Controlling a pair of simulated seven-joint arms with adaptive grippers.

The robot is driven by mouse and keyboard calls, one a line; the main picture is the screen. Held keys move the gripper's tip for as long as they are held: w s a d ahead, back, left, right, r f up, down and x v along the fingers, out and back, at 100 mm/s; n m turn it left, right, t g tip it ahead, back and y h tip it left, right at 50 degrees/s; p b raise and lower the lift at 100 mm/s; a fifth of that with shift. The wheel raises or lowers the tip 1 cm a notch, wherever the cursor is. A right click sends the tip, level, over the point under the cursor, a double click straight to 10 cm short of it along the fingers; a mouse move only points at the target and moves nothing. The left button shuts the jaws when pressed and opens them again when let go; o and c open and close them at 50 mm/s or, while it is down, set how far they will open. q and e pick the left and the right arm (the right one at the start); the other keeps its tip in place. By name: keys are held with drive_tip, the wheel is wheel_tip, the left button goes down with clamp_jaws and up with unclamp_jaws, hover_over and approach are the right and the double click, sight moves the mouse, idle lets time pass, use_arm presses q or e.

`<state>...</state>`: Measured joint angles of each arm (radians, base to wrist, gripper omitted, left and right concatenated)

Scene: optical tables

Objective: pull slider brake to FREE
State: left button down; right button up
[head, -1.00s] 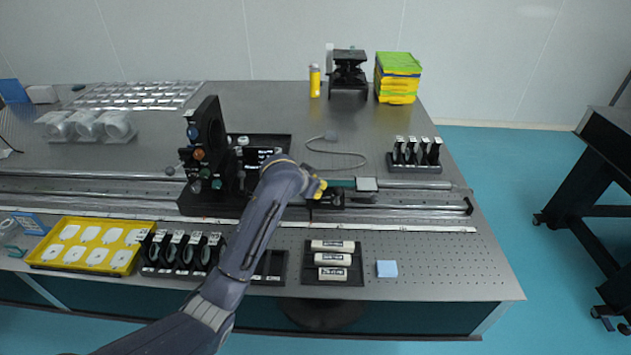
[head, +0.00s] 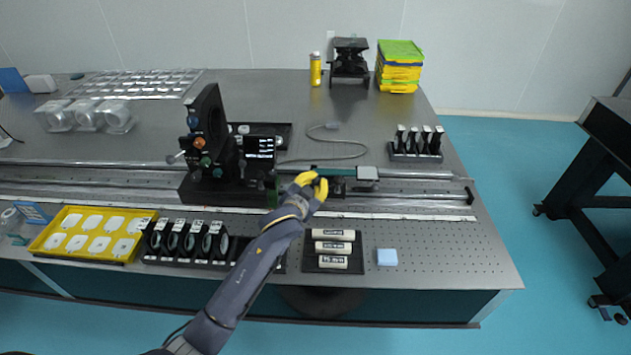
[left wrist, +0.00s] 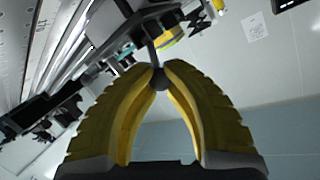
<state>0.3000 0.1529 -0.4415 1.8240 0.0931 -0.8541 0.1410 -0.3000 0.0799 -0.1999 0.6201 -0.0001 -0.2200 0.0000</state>
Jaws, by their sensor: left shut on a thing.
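My left gripper (head: 312,184) has yellow fingers and reaches over the rail (head: 410,196) at the right side of the black optics carriage. In the left wrist view, the fingertips (left wrist: 161,72) are shut on the small dark ball knob (left wrist: 159,80) of a thin lever (left wrist: 152,52), which I take to be the slider brake. In the head view the fingers hide this knob. No FREE marking can be read. My right gripper is not in view.
A tall black optics mount (head: 208,135) stands left of the gripper. A rack of white-labelled cylinders (head: 333,249) and a lens rack (head: 185,243) lie in front of the rail. A blue block (head: 387,257) and a grey cable (head: 335,151) lie nearby.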

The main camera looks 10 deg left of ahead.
use_arm(q)
drive_tip(key=shift+s+f, duration=0.1)
drive_tip(key=shift+f, duration=0.35)
drive_tip(key=c, duration=1.7)
unclamp_jaws()
drive_tip(key=o, duration=0.5)
drive_tip(key=shift+r, duration=0.1)
drive_tip(key=shift+c, duration=0.2)
drive_tip(key=shift+o, duration=0.3)
drive_tip(key=shift+r, duration=0.1)
drive_tip(key=v, duration=1.2)
